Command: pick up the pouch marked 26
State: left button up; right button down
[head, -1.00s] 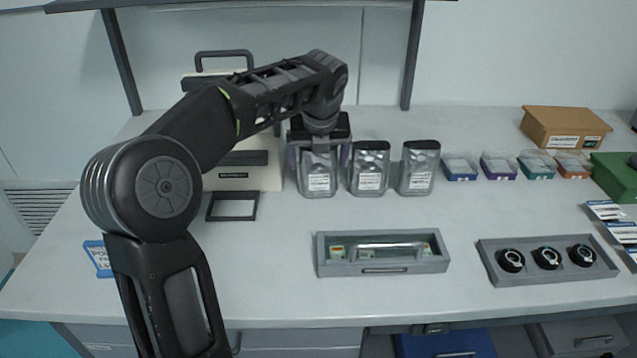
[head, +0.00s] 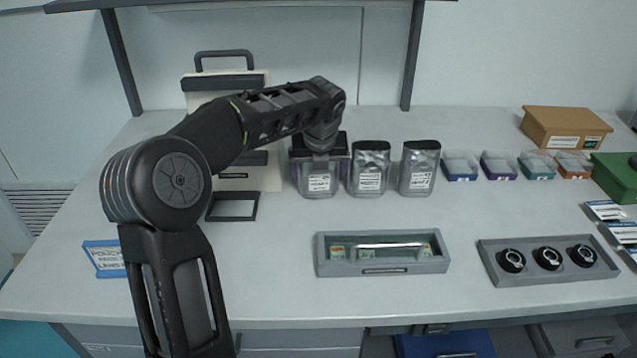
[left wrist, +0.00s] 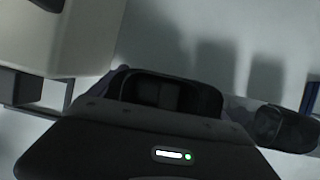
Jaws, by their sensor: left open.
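Three clear-grey pouches with dark tops and white labels stand upright in a row: a left pouch (head: 319,184), a middle pouch (head: 369,180) and a right pouch (head: 418,177). Their label numbers are too small to read, so I cannot tell which is 26. My left gripper (head: 320,168) is open and points down over the left pouch, its fingers at the pouch's two sides. The hand hides the pouch's top in the head view. In the left wrist view a dark pouch top (left wrist: 165,92) lies under the hand, with another (left wrist: 285,130) to the right.
A beige case-like unit (head: 268,178) with a dark handle stands close left of the gripper. Small coloured boxes (head: 460,168) line the right.

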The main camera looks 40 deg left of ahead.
pick_arm(q)
jog(key=shift+c, duration=0.6)
jog(key=c, duration=1.3)
jog(key=shift+r, duration=0.15)
notch_tip(320, 180, up, 10)
jog(key=shift+f+p, duration=0.1)
jog(key=shift+p, duration=0.7)
